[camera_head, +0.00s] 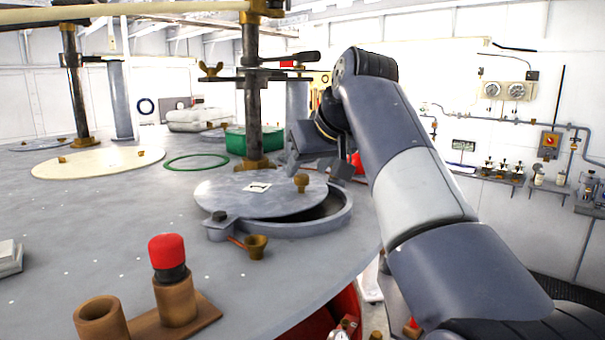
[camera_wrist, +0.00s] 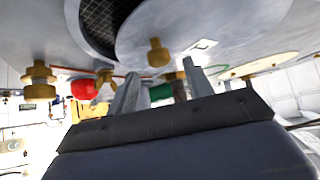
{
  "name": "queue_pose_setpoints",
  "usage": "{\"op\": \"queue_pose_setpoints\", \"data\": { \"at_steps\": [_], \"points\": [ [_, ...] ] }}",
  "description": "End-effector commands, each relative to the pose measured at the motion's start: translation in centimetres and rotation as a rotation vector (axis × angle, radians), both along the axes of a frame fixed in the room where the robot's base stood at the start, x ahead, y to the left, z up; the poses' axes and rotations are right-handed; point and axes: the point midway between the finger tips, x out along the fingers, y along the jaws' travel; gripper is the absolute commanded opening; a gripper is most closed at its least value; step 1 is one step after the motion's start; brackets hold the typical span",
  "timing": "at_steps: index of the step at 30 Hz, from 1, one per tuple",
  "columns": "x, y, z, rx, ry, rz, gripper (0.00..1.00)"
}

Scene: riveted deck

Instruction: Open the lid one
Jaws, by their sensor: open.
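Lid one (camera_head: 240,197), a round grey plate with a white label marked 1 (camera_head: 257,187) and a brass knob (camera_head: 301,182), lies partly off its round hatch rim (camera_head: 335,217). A dark crescent of the opening shows on its right side. In the wrist view the lid (camera_wrist: 225,30), its knob (camera_wrist: 158,52) and the opening with a mesh inside (camera_wrist: 97,20) appear. My gripper (camera_head: 318,168) is just behind the knob in the head view. In the wrist view its two fingers (camera_wrist: 160,85) are apart and empty, with the knob beyond them, seemingly not touched.
A vertical post (camera_head: 251,100) with a dark handle stands behind the lid. A green box (camera_head: 236,141) and a green ring (camera_head: 196,161) lie farther back. Grey deck at left is mostly clear.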

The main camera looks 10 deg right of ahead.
Motion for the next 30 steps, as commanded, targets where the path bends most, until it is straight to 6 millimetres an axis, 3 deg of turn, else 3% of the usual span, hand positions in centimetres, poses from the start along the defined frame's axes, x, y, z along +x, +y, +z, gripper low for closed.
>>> {"op": "queue_pose_setpoints", "data": {
  "at_steps": [6, 17, 30],
  "points": [
    [1.9, 0.4, -2.0, 0.000, 0.002, 0.000, 0.49],
    [2.3, 0.5, -2.3, -0.001, 0.000, -0.001, 0.49],
    [2.3, 0.5, -2.3, -0.001, 0.000, -0.001, 0.14]
  ]
}}
